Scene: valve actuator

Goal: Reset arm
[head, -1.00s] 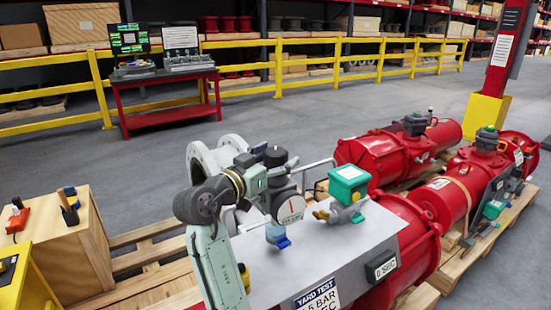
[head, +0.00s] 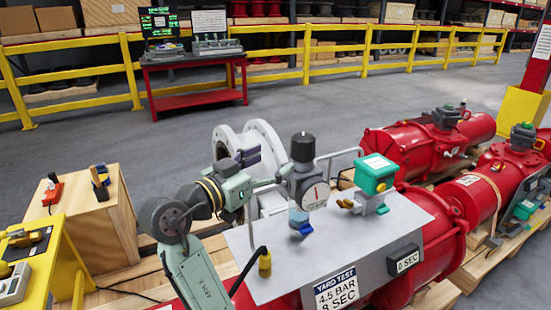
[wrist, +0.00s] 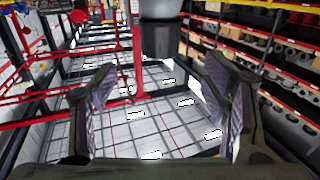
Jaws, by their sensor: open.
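My gripper (head: 247,158) is left of the black regulator knob (head: 303,148) in the head view, with a visible gap between them. My arm reaches up from the bottom, its wrist bent. In the wrist view my gripper (wrist: 160,100) has its two padded fingers wide apart, with nothing between them. A dark cylinder (wrist: 160,38) hangs into the top of that view, beyond the fingers; I cannot tell surely what it is. Below the knob, the round gauge (head: 315,195) sits above a blue-handled valve (head: 301,220) on the grey panel (head: 270,285).
A green-topped box (head: 376,173) stands right of the gauge. Grey flanges (head: 265,140) are close behind my gripper. Red actuators (head: 410,145) lie on pallets at right. A wooden crate (head: 110,220) and yellow stand (head: 60,250) are at left. Open floor lies behind.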

